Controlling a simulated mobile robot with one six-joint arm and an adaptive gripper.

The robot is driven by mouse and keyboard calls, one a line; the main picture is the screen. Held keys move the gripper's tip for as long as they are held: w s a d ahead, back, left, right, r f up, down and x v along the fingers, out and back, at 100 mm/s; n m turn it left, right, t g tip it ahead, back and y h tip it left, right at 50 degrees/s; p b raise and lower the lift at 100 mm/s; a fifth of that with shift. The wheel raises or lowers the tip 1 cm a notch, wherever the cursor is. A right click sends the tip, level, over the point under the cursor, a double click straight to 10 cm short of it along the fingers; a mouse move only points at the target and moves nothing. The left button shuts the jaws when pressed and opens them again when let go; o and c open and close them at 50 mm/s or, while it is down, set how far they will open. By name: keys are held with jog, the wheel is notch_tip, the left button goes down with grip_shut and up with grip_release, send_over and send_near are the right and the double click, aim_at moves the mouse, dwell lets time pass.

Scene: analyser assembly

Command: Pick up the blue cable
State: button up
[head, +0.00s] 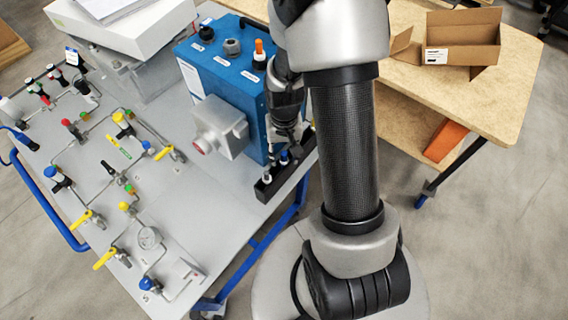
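My gripper (291,133) is dark and points down beside the right side of the blue analyser box (225,75). It is partly hidden by my arm, and the gap between its fingers is too small to make out. Just below it, a black holder (266,190) lies along the table's right edge. Small upright plugs stand in the holder, one with a blue part (284,157). I cannot tell whether this is the blue cable, or whether the gripper touches it. A curved blue piece (20,137) also shows at the table's far left edge.
The grey table (190,225) carries pipes, valves with yellow handles and a gauge (149,238). A grey boxy fitting (219,127) juts from the analyser. A wooden table (410,75) with an open cardboard box (462,40) stands at the right. Floor is clear between the tables.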

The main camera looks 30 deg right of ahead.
grip_shut()
dwell(0.5)
jog(key=shift+r, duration=0.2)
notch_tip(320, 180, up, 27)
jog(key=p, duration=1.1)
jog(key=shift+p, duration=0.3)
jog(key=shift+f, duration=0.15)
